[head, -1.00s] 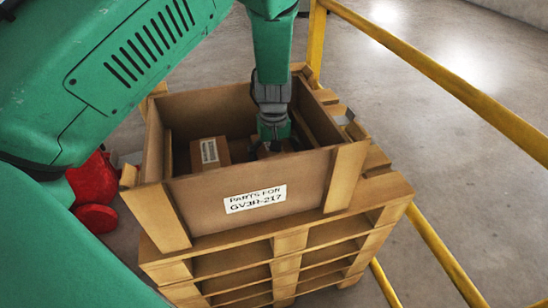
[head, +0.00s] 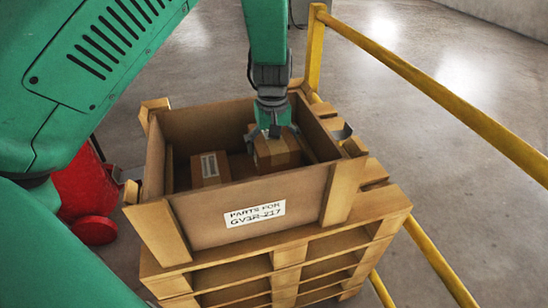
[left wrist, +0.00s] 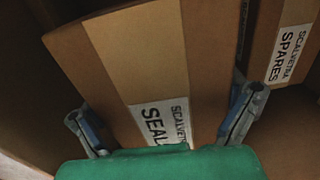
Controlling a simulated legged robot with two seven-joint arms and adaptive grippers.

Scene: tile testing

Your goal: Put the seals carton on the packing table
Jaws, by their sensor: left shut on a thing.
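The seals carton (head: 276,155) is a brown box with a lighter tape band. In the left wrist view its label reads "SEAL", cut off by my gripper, and the carton (left wrist: 140,60) fills the middle. My left gripper (head: 273,131) is shut on it from above, one finger on each side, and holds it inside the wooden crate near the rim height. In the left wrist view both fingertips of the gripper (left wrist: 165,115) show. My right gripper is not in view. No packing table can be made out.
The open wooden crate (head: 190,228), labelled "PARTS FOR GV3R-217", stands on stacked pallets (head: 290,255). A second carton (head: 210,168) lies inside; its label reads "SPARES" in the wrist view (left wrist: 275,45). A yellow railing (head: 430,85) runs along the right. A red object (head: 88,190) stands left.

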